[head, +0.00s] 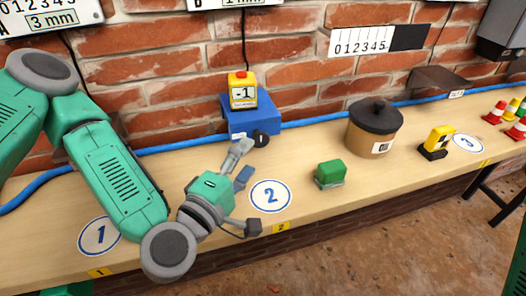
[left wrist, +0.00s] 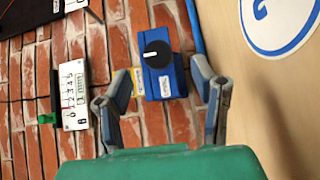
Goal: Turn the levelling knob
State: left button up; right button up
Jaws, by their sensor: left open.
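The levelling knob (head: 261,139) is a round black knob with a white mark, on the front of a blue box (head: 235,119) against the brick wall. It also shows in the left wrist view (left wrist: 157,54), where the white line lies roughly crosswise. My left gripper (head: 247,188) is open and empty over the bench, in front of the box and near the number 2 disc. In the left wrist view, the knob shows between and beyond the spread fingers (left wrist: 162,88), apart from them. My right gripper is not in view.
A green block (head: 330,174), a brown lidded pot (head: 374,130) and a yellow-black block (head: 437,142) stand right on the bench (head: 310,225). A blue hose (head: 165,149) runs along the wall.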

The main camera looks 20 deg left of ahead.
aim_at(258, 143)
pick_arm(q)
jog(key=w, duration=0.5)
jog(key=shift+w+d+r, duration=0.1)
jog(key=shift+d, duration=0.1)
jog(key=shift+w+d, duration=0.45)
jog(key=shift+w, duration=0.15)
jog(key=shift+a, duration=0.15)
grip_shut()
